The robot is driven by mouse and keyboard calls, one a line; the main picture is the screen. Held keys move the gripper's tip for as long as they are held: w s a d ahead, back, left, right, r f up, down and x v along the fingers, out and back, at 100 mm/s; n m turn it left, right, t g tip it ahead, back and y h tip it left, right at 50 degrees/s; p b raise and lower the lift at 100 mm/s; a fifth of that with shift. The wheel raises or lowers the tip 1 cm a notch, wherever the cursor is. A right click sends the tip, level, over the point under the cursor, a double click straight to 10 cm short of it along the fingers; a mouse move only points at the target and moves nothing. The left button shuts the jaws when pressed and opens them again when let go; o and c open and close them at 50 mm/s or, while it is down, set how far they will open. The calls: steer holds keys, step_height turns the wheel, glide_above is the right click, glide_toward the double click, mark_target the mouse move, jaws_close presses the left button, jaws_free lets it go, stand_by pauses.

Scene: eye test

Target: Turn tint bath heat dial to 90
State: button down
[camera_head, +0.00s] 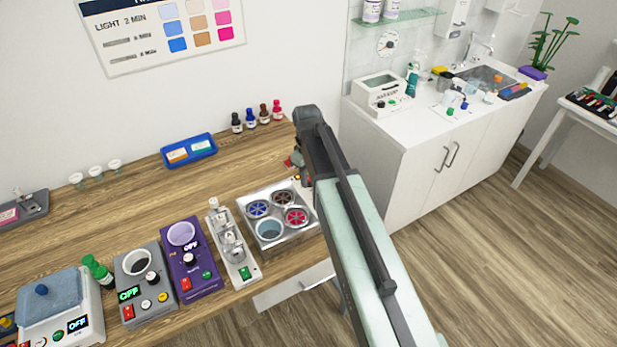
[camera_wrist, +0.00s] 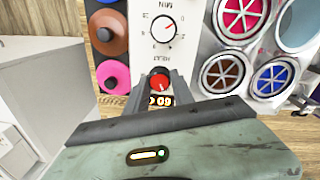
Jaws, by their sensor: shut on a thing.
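The tint bath is a metal box (camera_head: 268,239) with several round wells on the wooden bench; it also shows at the right in the wrist view. Its white control panel (camera_wrist: 165,45) shows upside down in the wrist view. A red heat dial (camera_wrist: 159,79) sits below the word HEAT. My gripper (camera_wrist: 160,82) is shut on this dial, with one dark finger on each side. A small amber display (camera_wrist: 160,100) beside the dial seems to read 90, upside down and partly hidden. In the head view my arm hides the dial and fingertips.
A MIN dial (camera_wrist: 163,28) with a white knob mark sits farther along the panel. Pink (camera_wrist: 113,77) and brown (camera_wrist: 108,32) bottles stand close beside it. In the head view, a purple device (camera_head: 189,270) and a glass-jar stand (camera_head: 233,250) line the bench's front.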

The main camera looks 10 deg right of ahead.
steer(key=m, duration=0.5)
steer(key=shift+m, duration=0.3)
steer(key=m, duration=0.6)
steer(key=shift+w, duration=0.1)
steer(key=m, duration=0.6)
steer(key=shift+m+g, duration=0.3)
steer(key=m, duration=0.5)
steer(key=shift+m, duration=0.3)
steer(key=c, duration=1.1)
jaws_free()
steer(key=shift+r, duration=0.15)
